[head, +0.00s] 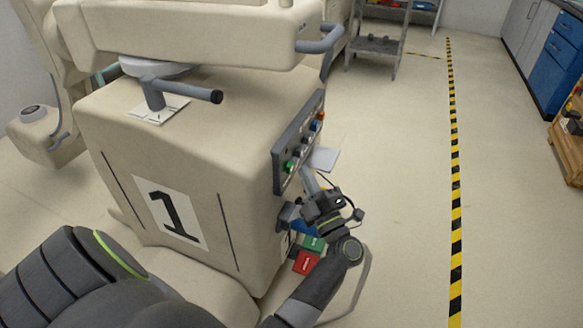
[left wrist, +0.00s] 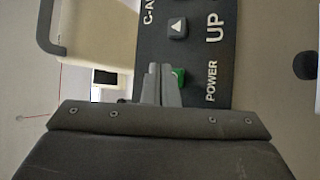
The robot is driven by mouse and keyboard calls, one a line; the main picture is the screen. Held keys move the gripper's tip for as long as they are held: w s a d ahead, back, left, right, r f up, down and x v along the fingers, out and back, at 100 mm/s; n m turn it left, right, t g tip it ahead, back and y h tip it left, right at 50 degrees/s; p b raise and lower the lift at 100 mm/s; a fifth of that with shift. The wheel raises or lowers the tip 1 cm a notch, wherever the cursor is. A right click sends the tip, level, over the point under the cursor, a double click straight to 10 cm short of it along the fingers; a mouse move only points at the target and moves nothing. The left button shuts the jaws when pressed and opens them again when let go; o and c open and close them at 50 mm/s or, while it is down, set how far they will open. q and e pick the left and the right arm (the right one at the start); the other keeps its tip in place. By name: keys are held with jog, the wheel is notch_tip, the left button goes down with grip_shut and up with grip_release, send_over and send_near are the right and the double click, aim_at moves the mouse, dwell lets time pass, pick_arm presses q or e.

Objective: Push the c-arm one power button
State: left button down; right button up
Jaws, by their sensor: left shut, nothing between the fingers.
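The c-arm one is the large beige cart (head: 165,130) with a black "1" on a white label on its front. Its dark control panel (head: 298,140) is on its right side, with a green power button (head: 290,165) at the near end. In the left wrist view the green button (left wrist: 179,77) sits beside the word POWER and is partly hidden by my fingers. My left gripper (head: 307,177) is shut and empty, its tips (left wrist: 160,70) close to the button. I cannot tell whether they touch it. My right gripper is not in view.
An UP arrow button (left wrist: 177,28) sits near the power button on the panel. Red (head: 306,262) and green (head: 314,243) blocks show below my left wrist. A grey shelf cart (head: 375,45) stands at the back. Floor is clear around the striped tape (head: 455,170).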

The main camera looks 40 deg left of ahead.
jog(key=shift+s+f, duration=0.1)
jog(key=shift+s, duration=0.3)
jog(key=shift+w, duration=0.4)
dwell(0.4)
pick_arm(q)
jog(key=shift+a, duration=0.1)
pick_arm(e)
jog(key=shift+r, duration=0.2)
pick_arm(q)
jog(key=shift+s+a, duration=0.1)
jog(key=shift+a, duration=0.25)
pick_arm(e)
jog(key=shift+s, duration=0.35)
pick_arm(q)
jog(key=shift+s+a+p, duration=0.1)
jog(key=shift+a+p, duration=0.2)
jog(key=shift+p, duration=0.05)
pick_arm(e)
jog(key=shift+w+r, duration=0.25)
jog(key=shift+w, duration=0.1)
pick_arm(q)
jog(key=shift+a, duration=0.2)
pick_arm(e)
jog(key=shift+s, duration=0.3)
